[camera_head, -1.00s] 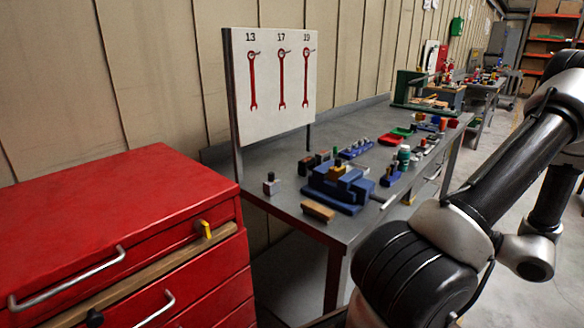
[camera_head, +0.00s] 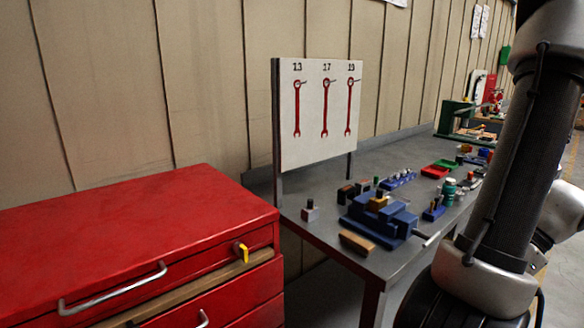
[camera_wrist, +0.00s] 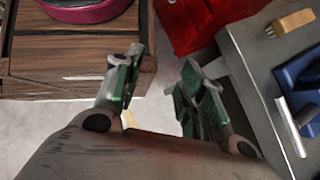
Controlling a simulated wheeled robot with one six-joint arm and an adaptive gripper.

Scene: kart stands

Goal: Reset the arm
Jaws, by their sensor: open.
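My gripper (camera_wrist: 158,88) shows in the wrist view with its two green-padded fingers apart. Nothing is between them; the floor shows in the gap. It hangs between a wooden crate (camera_wrist: 60,68) at the left and the grey workbench (camera_wrist: 255,75) at the right. My gripper is out of sight in the head view, where only my dark and silver arm fills the right side, in front of part of the bench.
A red tool cabinet (camera_head: 130,240) stands at left. The workbench (camera_head: 320,228) holds a blue vise (camera_head: 385,222), a wooden block (camera_head: 356,243), a red tray (camera_head: 434,172) and several small tools. A white board (camera_head: 316,145) with three red wrenches stands on it. A magenta round object (camera_wrist: 85,10) lies on the crate.

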